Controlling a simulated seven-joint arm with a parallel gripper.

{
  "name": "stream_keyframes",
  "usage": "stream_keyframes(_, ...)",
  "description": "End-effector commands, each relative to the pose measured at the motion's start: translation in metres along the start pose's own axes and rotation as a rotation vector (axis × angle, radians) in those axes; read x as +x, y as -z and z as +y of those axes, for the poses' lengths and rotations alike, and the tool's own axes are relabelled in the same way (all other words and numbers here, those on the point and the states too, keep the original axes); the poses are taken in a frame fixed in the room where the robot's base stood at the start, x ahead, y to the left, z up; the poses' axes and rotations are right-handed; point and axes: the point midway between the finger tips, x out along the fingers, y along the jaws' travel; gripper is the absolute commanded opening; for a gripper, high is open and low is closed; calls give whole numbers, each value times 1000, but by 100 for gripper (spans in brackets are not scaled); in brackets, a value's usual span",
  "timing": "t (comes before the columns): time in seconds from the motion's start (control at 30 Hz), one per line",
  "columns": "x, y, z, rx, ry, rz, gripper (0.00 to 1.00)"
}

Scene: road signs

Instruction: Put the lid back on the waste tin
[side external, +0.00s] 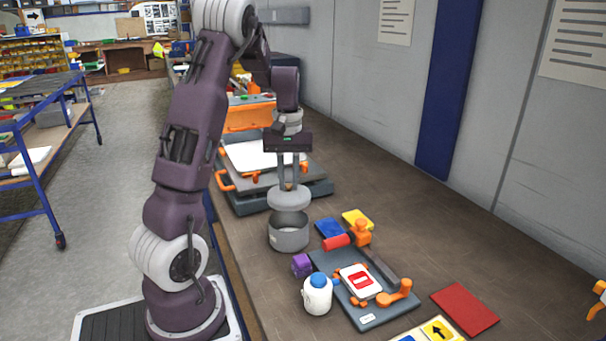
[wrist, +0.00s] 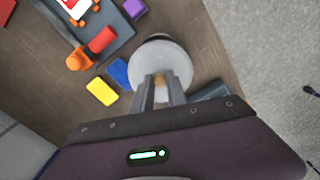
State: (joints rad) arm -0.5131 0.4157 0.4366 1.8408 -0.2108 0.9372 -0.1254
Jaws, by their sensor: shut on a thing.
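The waste tin (side external: 289,235) is a grey, open-topped round tin standing upright on the bench. The lid (side external: 288,197) is a light grey disc held above the tin, with a gap between them in the side view. My gripper (side external: 288,184) points down and is shut on the lid, at its top. In the wrist view my gripper (wrist: 160,98) reaches to the middle of the lid (wrist: 163,68). There the lid hides most of the tin; only a dark part of it (wrist: 157,37) shows past the lid's far edge.
A jig plate with a red-marked sign (side external: 360,281) and orange clamps lies in front. A white bottle with a blue cap (side external: 317,293), a purple block (side external: 302,265), and blue (side external: 331,228) and yellow (side external: 357,218) pieces lie near the tin. A grey press (side external: 262,188) stands behind.

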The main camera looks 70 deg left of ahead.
Motion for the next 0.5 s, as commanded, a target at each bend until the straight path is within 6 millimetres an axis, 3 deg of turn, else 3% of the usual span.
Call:
stream_keyframes(0.17, 10, -7, -3, 7, 2, -4, 0)
stream_keyframes(0.5, 51, -7, -2, 5, 1, -4, 0)
